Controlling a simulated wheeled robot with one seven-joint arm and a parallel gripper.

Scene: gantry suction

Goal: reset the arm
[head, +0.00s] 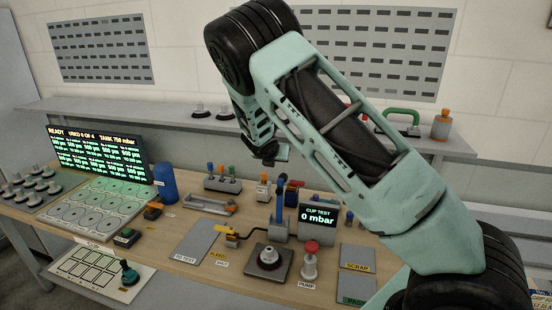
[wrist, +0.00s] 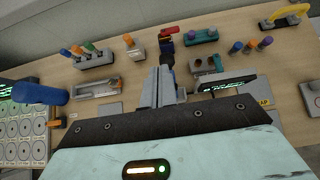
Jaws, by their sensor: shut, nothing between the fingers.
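My mint-green arm reaches across the right half of the head view, bent high over the workbench. My gripper (head: 268,156) hangs at its end, above the bench and partly hidden behind the arm's own links. In the wrist view the grey fingers of my gripper (wrist: 167,86) are together, with nothing held between them. The fingers are clear of the bench (head: 190,240).
On the bench stand a green-lit display (head: 100,152), a blue cylinder (head: 165,182), a cup test screen (head: 318,214), a red-topped pump (head: 310,262) and a round cup on a dark plate (head: 268,260). A grey shelf (head: 150,112) runs behind.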

